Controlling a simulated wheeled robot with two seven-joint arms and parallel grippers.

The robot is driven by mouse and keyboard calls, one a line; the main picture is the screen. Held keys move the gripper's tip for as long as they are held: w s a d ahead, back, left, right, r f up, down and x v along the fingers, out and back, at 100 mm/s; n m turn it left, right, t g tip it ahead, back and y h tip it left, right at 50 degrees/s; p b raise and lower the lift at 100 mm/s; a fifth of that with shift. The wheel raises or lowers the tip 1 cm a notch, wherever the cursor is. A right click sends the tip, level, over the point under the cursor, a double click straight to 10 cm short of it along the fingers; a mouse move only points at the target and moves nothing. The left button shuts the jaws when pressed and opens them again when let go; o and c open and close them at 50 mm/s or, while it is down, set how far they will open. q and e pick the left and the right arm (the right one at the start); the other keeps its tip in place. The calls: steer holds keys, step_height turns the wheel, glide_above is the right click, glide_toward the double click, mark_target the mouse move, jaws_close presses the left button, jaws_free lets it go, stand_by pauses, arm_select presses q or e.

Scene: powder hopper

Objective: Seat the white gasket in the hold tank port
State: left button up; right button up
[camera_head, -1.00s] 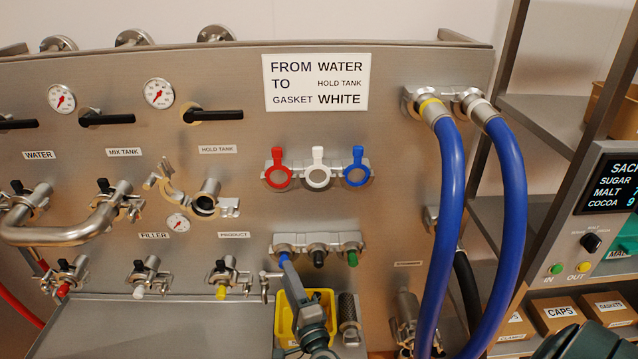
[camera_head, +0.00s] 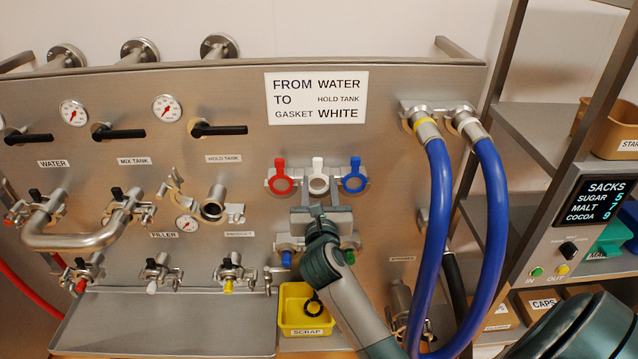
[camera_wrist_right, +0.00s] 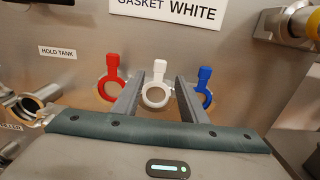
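The white gasket (camera_head: 318,181), a ring with an upright tab, hangs on the rack between the red gasket (camera_head: 280,182) and the blue gasket (camera_head: 353,181). My right gripper (camera_head: 322,203) is open in front of and just below it. In the right wrist view the white gasket (camera_wrist_right: 155,92) shows between the two spread fingers (camera_wrist_right: 160,88); contact cannot be told. The hold tank port (camera_head: 213,208) is to the left, its clamp (camera_head: 172,188) swung open; it also shows at the wrist view's left edge (camera_wrist_right: 22,106). My left gripper is not in view.
Blue hoses (camera_head: 436,220) hang to the right. A sign (camera_head: 317,98) reads from water to hold tank, gasket white. A metal tray (camera_head: 165,322) lies lower left.

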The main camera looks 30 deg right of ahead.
mark_target(318, 164)
steer(key=b+x, duration=0.1)
steer(key=x, duration=0.7)
steer(key=shift+w+b, duration=0.15)
steer(key=shift+b, duration=0.15)
steer(key=shift+x, duration=0.9)
steer(key=c, duration=0.8)
steer(key=shift+c, duration=0.2)
